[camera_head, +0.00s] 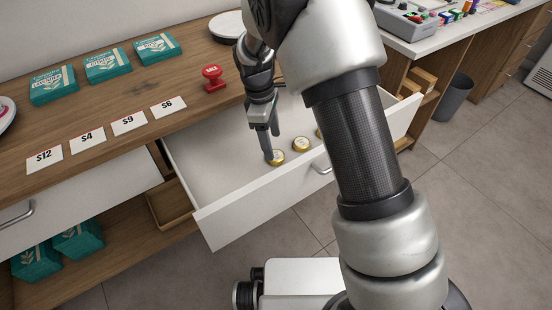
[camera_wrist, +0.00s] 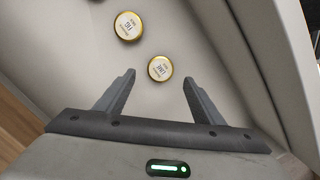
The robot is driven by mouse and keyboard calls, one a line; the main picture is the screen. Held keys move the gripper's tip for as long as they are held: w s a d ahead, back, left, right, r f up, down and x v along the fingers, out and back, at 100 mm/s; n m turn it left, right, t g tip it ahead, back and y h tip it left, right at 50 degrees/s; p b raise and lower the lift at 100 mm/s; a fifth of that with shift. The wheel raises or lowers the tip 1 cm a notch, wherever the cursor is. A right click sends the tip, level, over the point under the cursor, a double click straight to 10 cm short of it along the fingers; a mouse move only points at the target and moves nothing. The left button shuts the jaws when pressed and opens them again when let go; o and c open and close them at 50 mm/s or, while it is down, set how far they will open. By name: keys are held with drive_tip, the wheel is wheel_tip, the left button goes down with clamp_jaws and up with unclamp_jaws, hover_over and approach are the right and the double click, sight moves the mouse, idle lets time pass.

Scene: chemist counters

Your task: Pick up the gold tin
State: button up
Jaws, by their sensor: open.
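Several small round tins with gold rims and pale printed lids lie in the open white drawer. The nearest tin (camera_head: 276,158) is just below my gripper (camera_head: 271,143). In the wrist view this tin (camera_wrist: 160,69) sits between the tips of my open fingers, and nothing is gripped. A second tin (camera_head: 301,144) lies to its right; it also shows in the wrist view (camera_wrist: 128,25). A third tin is mostly hidden behind my arm. I cannot tell whether the fingers touch the nearest tin.
The drawer's front wall (camera_head: 262,207) and side walls surround the tins. A red stamp (camera_head: 213,78), price cards and teal boxes (camera_head: 108,66) are on the wooden counter above. A grey bin (camera_head: 455,98) stands on the floor at right. The drawer's left part is empty.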

sight(276, 155)
drive_tip(key=f+b, duration=0.1)
drive_tip(key=f, duration=0.1)
drive_tip(key=d+f+b, duration=0.1)
drive_tip(key=f, duration=0.2)
drive_tip(key=shift+s, duration=0.1)
drive_tip(key=shift+r, duration=0.1)
drive_tip(key=c, duration=1.1)
